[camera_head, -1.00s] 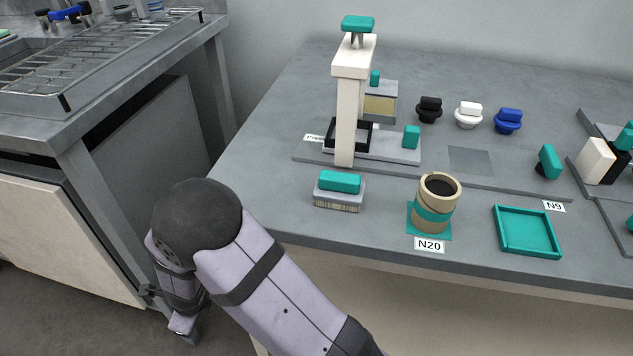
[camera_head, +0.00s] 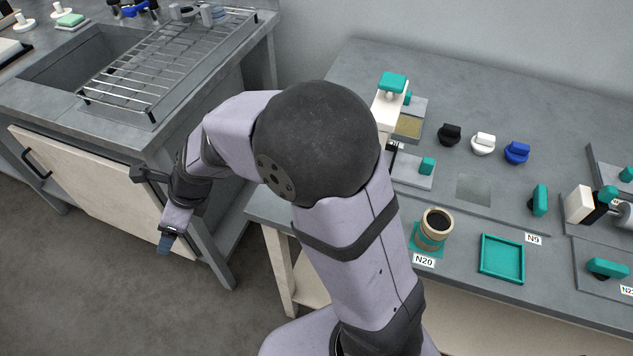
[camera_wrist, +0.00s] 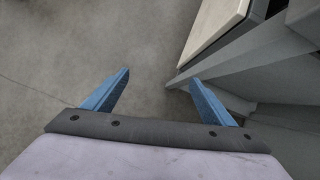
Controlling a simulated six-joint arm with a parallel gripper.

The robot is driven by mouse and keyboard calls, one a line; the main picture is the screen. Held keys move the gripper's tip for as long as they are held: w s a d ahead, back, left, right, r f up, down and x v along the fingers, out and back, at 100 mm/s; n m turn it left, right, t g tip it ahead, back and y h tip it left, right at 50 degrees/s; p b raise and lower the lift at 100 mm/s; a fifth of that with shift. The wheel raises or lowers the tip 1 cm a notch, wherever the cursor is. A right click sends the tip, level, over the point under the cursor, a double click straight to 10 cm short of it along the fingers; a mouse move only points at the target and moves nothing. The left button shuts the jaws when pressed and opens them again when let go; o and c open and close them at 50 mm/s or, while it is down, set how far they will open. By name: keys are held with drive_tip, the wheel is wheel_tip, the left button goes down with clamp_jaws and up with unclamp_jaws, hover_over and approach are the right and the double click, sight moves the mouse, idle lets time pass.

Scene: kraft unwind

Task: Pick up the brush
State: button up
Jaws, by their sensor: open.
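The brush, a teal-topped grey block with pale bristles in the earlier head view, is hidden behind my arm now. That earlier view had it on the right-hand bench, in front of the white press (camera_head: 386,108) and left of the cup (camera_head: 436,226). My gripper (camera_head: 165,243) hangs low over the floor, left of this bench and in front of the sink cabinet, well away from the brush's place. In the wrist view my gripper (camera_wrist: 160,80) has its two blue fingers wide apart, with only floor and cabinet edges beyond them.
The cup stands on a teal mat beside a teal tray (camera_head: 502,259). Black (camera_head: 449,134), white (camera_head: 483,143) and blue (camera_head: 517,152) knobs stand farther back. The sink counter with a wire rack (camera_head: 170,60) is at left. Open floor (camera_head: 110,290) lies below my gripper.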

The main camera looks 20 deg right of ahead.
drive_tip(key=s+d+r+n+h+p, duration=0.1)
drive_tip(key=d+r+n+p, duration=0.1)
drive_tip(key=d+r, duration=0.2)
drive_tip(key=s+d+r+n+p, duration=0.1)
drive_tip(key=d+r+n+p, duration=0.1)
drive_tip(key=d, duration=0.7)
drive_tip(key=s+d+r+n+g+h+p, duration=0.1)
drive_tip(key=s+d+r+n+p, duration=0.1)
drive_tip(key=d+r, duration=0.4)
drive_tip(key=shift+s+d+n+h+p, duration=0.1)
drive_tip(key=shift+d+n+h+p, duration=0.2)
drive_tip(key=shift+d+n+p, duration=0.5)
drive_tip(key=s+d+r+n, duration=0.1)
drive_tip(key=s+d+n, duration=0.1)
drive_tip(key=s+d, duration=0.2)
drive_tip(key=s+d+r+n+g+h+p, duration=0.1)
drive_tip(key=s+d+n, duration=0.1)
drive_tip(key=d, duration=0.3)
drive_tip(key=s+d+r+n+g+h+p, duration=0.1)
drive_tip(key=s+d+n, duration=0.2)
drive_tip(key=s+d, duration=0.2)
drive_tip(key=shift+s+d+r, duration=0.3)
drive_tip(key=shift+s+r, duration=0.05)
drive_tip(key=shift+s+d+f, duration=0.15)
drive_tip(key=shift+s+f, duration=0.05)
drive_tip(key=shift+s+f+b, duration=0.1)
drive_tip(key=shift+f+b, duration=0.2)
drive_tip(key=shift+f, duration=3.35)
drive_tip(key=c, duration=1.2)
